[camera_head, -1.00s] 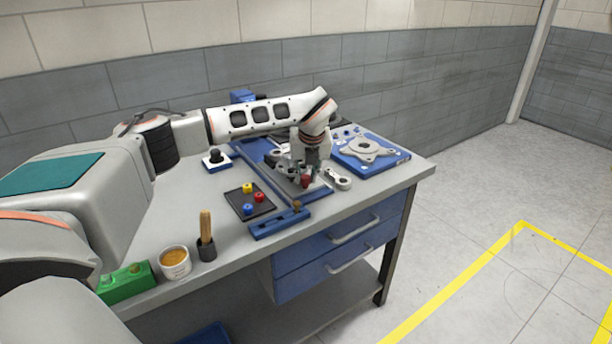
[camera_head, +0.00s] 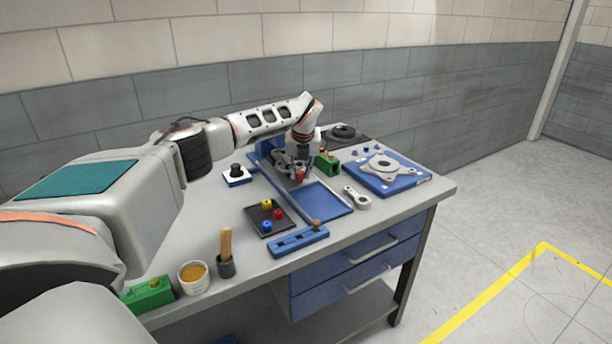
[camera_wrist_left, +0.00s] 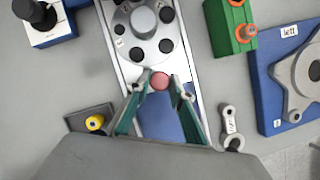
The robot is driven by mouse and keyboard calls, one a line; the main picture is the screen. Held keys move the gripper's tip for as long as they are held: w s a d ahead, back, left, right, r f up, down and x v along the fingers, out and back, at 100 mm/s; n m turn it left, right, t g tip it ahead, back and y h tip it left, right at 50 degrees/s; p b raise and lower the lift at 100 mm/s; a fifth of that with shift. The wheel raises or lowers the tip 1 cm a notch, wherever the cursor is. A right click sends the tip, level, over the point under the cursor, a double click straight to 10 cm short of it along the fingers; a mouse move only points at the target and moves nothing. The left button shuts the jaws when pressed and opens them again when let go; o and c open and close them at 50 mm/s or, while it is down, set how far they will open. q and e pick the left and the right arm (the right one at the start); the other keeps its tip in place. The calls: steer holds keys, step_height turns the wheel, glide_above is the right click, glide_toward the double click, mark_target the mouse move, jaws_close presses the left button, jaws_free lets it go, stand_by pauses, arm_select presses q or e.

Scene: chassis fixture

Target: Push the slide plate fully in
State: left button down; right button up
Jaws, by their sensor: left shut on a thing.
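The slide plate (camera_wrist_left: 131,67) is a silver plate in the blue slide bed (camera_head: 323,203), with a round grey hub with dark holes (camera_wrist_left: 145,30) above it in the wrist view. A red knob (camera_wrist_left: 160,81) stands at the plate's near end and also shows in the head view (camera_head: 300,173). My left gripper (camera_wrist_left: 159,84) is shut on the red knob, one finger on each side. In the head view my left gripper (camera_head: 299,168) hides much of the plate. The near part of the bed is bare blue. My right gripper is not in view.
Right of the bed are a green block (camera_head: 327,165), a grey link (camera_head: 357,198) and a blue fixture with a grey flange (camera_head: 387,171). Left are a black tray with coloured pegs (camera_head: 266,218) and a black knob on a base (camera_head: 237,175). A blue bar (camera_head: 298,241) lies in front.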

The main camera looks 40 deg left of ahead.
arm_select(q)
steer(key=shift+a, duration=0.4)
steer(key=shift+w, duration=0.1)
steer(key=c, duration=1.8)
jaws_free()
steer(key=shift+a+r, duration=0.1)
steer(key=shift+r, duration=0.65)
steer(key=v, duration=1)
steer(key=shift+s+d+r, duration=0.15)
steer(key=shift+s+d, duration=0.2)
steer(key=shift+d, duration=0.1)
